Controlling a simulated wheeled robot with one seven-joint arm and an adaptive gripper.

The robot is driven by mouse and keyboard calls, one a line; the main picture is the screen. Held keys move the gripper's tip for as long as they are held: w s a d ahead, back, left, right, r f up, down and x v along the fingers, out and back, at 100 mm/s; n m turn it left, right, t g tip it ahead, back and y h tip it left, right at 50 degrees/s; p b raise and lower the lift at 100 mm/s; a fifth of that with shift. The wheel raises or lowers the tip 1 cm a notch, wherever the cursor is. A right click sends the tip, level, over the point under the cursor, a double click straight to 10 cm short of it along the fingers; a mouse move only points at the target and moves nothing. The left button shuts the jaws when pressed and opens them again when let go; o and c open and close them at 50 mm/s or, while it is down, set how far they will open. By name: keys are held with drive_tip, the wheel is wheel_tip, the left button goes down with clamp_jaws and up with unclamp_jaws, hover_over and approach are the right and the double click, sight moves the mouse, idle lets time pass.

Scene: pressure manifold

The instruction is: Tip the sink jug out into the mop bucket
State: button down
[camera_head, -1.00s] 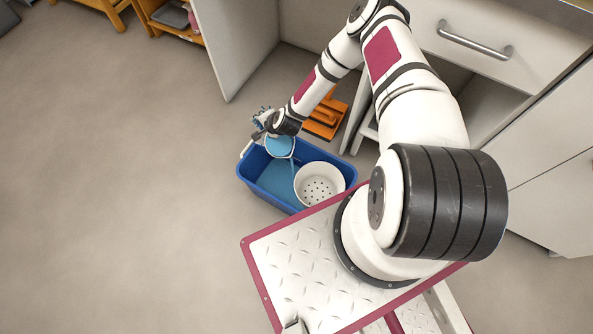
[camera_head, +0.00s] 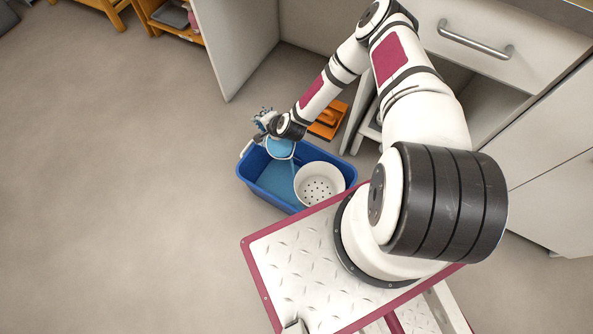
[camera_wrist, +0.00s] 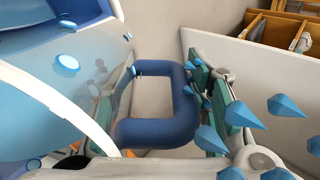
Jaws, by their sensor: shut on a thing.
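My gripper (camera_head: 264,125) is shut on the dark blue handle of the jug; in the wrist view the handle loop (camera_wrist: 158,135) sits between the green-padded jaws. The jug (camera_head: 281,149) is light blue with a pale rim and hangs tilted over the left part of the mop bucket. Its pale blue wall (camera_wrist: 60,95) fills the left of the wrist view. The mop bucket (camera_head: 270,198) is a blue tub on the floor, with lighter blue inside. I cannot tell how much liquid is left in the jug.
A white perforated basket (camera_head: 319,184) fills the bucket's right part. An orange object (camera_head: 328,120) lies behind the bucket, near the open cabinet. Blue pointed shapes (camera_wrist: 287,105) show beside the right jaw. The floor at left is clear.

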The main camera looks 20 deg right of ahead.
drive_tip(key=shift+s+d+r+t+y+b, duration=0.15)
drive_tip(key=shift+s+r+t+b, duration=0.15)
drive_tip(key=shift+t, duration=0.2)
drive_tip(key=shift+s+r+t+y+b, duration=0.15)
drive_tip(key=shift+t+b, duration=0.2)
drive_tip(key=shift+t, duration=0.15)
idle(1.9)
drive_tip(key=shift+s+d+r+t+b, duration=0.15)
drive_tip(key=shift+s+t+b, duration=0.15)
drive_tip(key=shift+t+b, duration=0.15)
drive_tip(key=shift+s+d+r+t+b, duration=0.1)
drive_tip(key=shift+s+t+b, duration=0.25)
drive_tip(key=shift+b, duration=0.15)
idle(1.8)
drive_tip(key=shift+s+d+r+t+y+b, duration=0.1)
drive_tip(key=shift+s+r+t+y+b, duration=0.5)
drive_tip(key=shift+r+t+b, duration=0.3)
idle(1.5)
